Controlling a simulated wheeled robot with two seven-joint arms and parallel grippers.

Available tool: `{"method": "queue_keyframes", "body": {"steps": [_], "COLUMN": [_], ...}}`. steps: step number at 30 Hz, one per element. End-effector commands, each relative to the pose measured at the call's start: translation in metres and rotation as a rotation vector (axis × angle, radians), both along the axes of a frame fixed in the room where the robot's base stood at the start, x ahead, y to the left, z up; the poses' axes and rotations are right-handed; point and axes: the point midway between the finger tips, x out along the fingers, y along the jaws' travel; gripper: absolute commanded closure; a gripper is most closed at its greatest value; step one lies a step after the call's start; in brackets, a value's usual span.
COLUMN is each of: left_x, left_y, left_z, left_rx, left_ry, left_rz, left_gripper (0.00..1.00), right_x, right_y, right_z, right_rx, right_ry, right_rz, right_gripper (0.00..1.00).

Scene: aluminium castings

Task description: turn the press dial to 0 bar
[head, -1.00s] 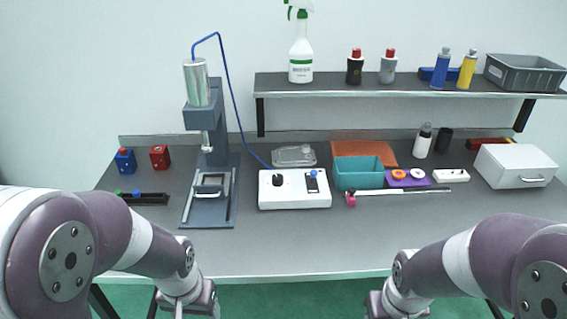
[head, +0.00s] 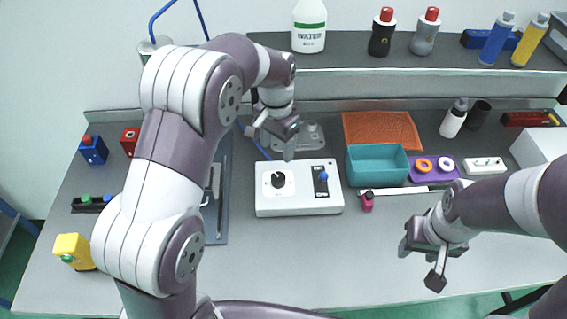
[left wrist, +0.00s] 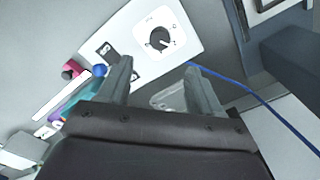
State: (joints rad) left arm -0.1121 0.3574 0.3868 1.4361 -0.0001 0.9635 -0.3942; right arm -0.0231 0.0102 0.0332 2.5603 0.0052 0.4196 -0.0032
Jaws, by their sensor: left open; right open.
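The white press control box (head: 300,207) stands on the bench in the middle of the head view. Its black dial (head: 279,180) sits on a white square plate at the box's left side; the dial and its plate also show in the left wrist view (left wrist: 158,39). The scale marks are too small to read. A blue-topped lever (head: 323,177) is to the right of the dial. My left gripper (head: 288,150) is open and empty, above and behind the box, close to the dial but apart from it. My right gripper (head: 436,268) is open and empty over the front right of the bench.
A teal bin (head: 378,176) stands right of the box, with a purple tray (head: 434,175) beyond it. A clear lidded dish (head: 312,135) lies behind the box. The bench front (head: 330,262) is clear.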

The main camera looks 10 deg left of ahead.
Motion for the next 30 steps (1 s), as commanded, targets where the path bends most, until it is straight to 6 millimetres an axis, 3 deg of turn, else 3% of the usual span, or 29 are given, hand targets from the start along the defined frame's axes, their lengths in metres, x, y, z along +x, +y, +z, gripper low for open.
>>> {"method": "queue_keyframes", "body": {"steps": [2,12,18,25,26,30], "left_x": [0.000,-0.001,0.000,0.000,0.000,0.000], "left_y": [0.000,0.000,0.000,0.000,0.000,0.000], "left_z": [-0.028,-0.097,-0.116,-0.117,-0.117,-0.117], "left_rx": [0.000,0.000,0.000,0.000,0.000,0.000], "left_ry": [0.000,0.001,-0.001,-0.002,-0.002,-0.002], "left_rz": [0.001,0.002,0.002,0.003,0.003,0.003], "left_gripper": [0.35,0.35,0.35,0.35,0.42,0.87], "right_x": [0.000,0.000,0.000,0.000,0.000,0.000], "right_y": [0.000,0.000,0.000,0.000,0.000,0.000], "right_z": [-0.025,-0.004,-0.002,-0.002,-0.002,-0.002], "right_rx": [0.000,0.000,0.000,0.000,0.000,0.000], "right_ry": [0.000,0.000,0.000,0.000,0.000,0.000], "right_rz": [0.000,0.000,0.000,0.000,0.000,0.000], "right_gripper": [0.52,0.52,0.52,0.52,0.52,0.52]}}
